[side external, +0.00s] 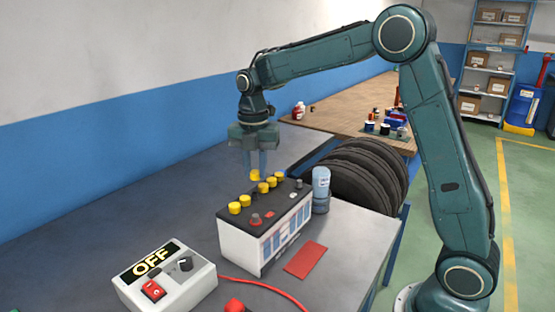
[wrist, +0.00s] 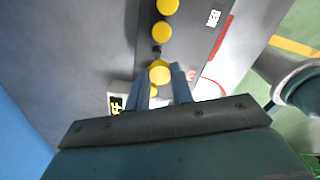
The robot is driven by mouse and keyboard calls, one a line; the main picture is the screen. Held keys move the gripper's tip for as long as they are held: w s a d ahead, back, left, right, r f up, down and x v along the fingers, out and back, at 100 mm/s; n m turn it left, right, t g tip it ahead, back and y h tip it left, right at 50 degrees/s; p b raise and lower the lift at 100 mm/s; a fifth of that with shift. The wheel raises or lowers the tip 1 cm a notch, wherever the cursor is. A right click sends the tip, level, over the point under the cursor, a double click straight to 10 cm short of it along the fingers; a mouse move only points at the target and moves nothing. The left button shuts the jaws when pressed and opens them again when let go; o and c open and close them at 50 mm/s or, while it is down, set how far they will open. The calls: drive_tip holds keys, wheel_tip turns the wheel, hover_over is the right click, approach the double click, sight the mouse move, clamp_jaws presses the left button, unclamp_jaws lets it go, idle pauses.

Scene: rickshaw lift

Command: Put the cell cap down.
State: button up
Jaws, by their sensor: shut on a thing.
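My gripper (side external: 256,170) points down above the white and black battery (side external: 240,235). It is shut on a yellow cell cap (side external: 255,176) and holds it above the battery's top. Several other yellow caps, such as the front one (side external: 234,208), sit in a row on the battery, with a gap in the row below the held cap. In the wrist view the held cap (wrist: 159,73) is between my fingertips. A dark bare opening (wrist: 156,51) shows just beyond it, between caps. Part of another cap (wrist: 153,91) shows behind the held one.
A box marked OFF (side external: 165,280) stands in front of the battery. A red card (side external: 306,259) lies beside the battery, and a red cable (side external: 265,283) crosses the table. A pale blue bottle (side external: 321,182) stands by the battery's right end. The grey bench at left is clear.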

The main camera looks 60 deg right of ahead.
drive_tip(key=shift+s+d+r+m, duration=0.15)
drive_tip(key=shift+s+m, duration=0.4)
drive_tip(key=shift+m, duration=0.25)
drive_tip(key=s+d+m, duration=0.1)
drive_tip(key=s+m, duration=1.2)
drive_tip(key=m, duration=0.3)
drive_tip(key=shift+d+r+m, duration=0.2)
drive_tip(key=shift+m, duration=0.1)
drive_tip(key=shift+s, duration=0.1)
hover_over(306, 258)
wheel_tip(306, 258, down, 16)
drive_tip(key=shift+f, duration=0.1)
drive_tip(key=shift+f, duration=0.1)
drive_tip(key=shift+f, duration=1.8)
drive_tip(key=shift+f, duration=0.15)
